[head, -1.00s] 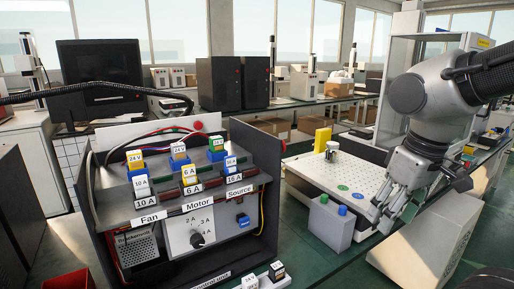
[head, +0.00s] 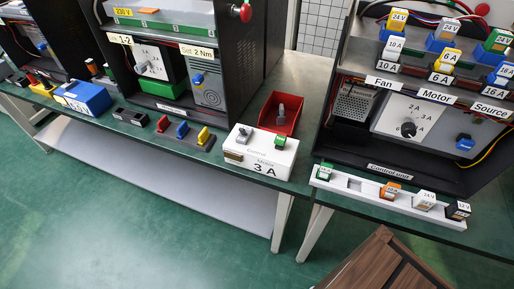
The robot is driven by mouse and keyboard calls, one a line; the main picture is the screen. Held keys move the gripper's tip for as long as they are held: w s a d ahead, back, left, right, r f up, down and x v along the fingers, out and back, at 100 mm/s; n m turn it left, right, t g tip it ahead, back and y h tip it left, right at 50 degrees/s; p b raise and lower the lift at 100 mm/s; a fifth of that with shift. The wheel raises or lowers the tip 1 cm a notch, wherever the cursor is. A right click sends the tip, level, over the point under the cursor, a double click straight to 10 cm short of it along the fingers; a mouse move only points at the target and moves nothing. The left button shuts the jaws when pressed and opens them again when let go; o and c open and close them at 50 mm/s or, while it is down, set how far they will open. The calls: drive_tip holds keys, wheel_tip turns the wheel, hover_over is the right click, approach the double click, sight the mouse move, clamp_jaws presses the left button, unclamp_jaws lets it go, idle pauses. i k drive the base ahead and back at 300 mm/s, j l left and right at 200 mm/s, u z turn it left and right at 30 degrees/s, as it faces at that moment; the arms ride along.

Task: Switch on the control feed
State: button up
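A white box (head: 262,167) stands on the bench in the middle, with small print that seems to read "Control" above "Motor 3 A". A grey lever-like part (head: 243,136) and a green part (head: 281,142) sit on its top; I cannot tell their switch positions. The open control unit (head: 389,169) stands at the right, with Fan, Motor and Source labels, a rotary dial (head: 408,129) and a blue switch-like part (head: 465,142). No part is clearly marked as the control feed. My gripper is out of view.
A red bin (head: 281,112) stands behind the white box. A white strip (head: 354,184) holds several small modules along the bench's front edge. Another open cabinet (head: 190,60) with a red button (head: 246,12) stands left. A brown wooden piece (head: 385,265) is at the lower right. The green floor is clear at lower left.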

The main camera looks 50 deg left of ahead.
sight(243, 132)
drive_tip(key=u, duration=2)
